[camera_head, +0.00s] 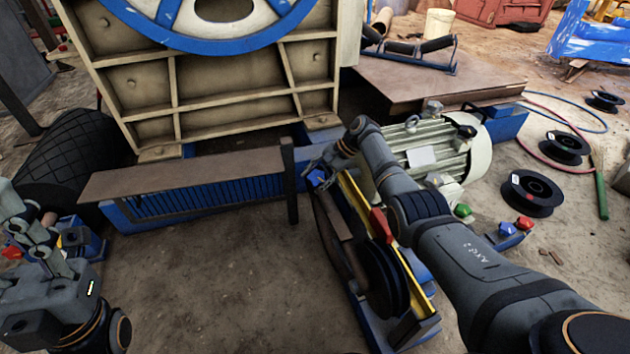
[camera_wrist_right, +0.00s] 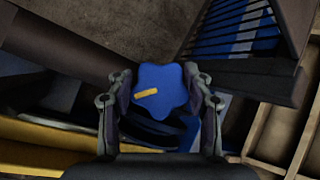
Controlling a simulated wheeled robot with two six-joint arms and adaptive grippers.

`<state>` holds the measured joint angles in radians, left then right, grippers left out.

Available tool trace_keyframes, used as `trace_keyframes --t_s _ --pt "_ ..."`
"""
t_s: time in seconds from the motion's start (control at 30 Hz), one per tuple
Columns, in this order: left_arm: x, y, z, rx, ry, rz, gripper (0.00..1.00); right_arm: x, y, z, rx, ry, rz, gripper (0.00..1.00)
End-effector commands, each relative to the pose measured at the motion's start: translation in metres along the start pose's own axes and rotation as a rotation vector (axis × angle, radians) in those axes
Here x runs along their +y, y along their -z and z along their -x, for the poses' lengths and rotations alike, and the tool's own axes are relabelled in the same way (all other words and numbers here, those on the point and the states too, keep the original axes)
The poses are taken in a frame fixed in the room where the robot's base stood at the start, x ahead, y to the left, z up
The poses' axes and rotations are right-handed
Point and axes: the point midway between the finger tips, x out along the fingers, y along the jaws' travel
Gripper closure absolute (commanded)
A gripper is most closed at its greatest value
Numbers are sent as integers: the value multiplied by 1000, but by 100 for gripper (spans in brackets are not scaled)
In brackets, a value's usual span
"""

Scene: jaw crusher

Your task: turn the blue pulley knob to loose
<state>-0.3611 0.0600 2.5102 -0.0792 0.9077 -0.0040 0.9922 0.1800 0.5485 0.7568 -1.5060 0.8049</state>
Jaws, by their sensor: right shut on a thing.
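The blue pulley knob (camera_wrist_right: 163,82) is a lobed star knob with a short yellow mark on its face, seen face-on in the right wrist view. In the head view it shows small (camera_head: 318,178) at the far end of the yellow-edged pulley frame (camera_head: 350,195). My right gripper (camera_wrist_right: 162,100) is shut on the knob, one finger on each side; in the head view it reaches the knob from above (camera_head: 320,164). My left gripper (camera_head: 32,232) is at the left edge, away from this knob; its jaw opening is unclear.
A red knob (camera_head: 380,225) sits on the pulley frame near the black pulley (camera_head: 383,280). The pale motor (camera_head: 430,145) stands right of my forearm. A brown plate (camera_head: 190,180) and a dark post (camera_head: 289,180) lie left of the knob. Bare ground (camera_head: 220,290) is in front.

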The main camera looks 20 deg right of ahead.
Motion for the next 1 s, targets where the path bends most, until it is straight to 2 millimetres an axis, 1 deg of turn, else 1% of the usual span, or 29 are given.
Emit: trace_keyframes --t_s 0.03,0.2,0.73,0.77,0.9,0.93,1.0 --pt "1 -1 5 -1 -2 -1 60 1 1 -2 -1 -14 15 80" --pt "3 -2 10 -4 -7 -4 60 1 1 -2 0 -47 56 80" --pt "3 -2 12 -5 -8 -5 60 1 0 0 1 -65 75 80" --pt "3 -2 12 -5 -8 -5 60 1 0 0 1 -65 75 48" --pt "3 -2 12 -5 -8 -5 60 1 0 0 1 -65 75 29" --pt "3 -2 12 -5 -8 -5 60 1 0 0 1 -65 75 25" --pt "3 -2 12 -5 -8 -5 60 1 0 0 1 -64 75 25"
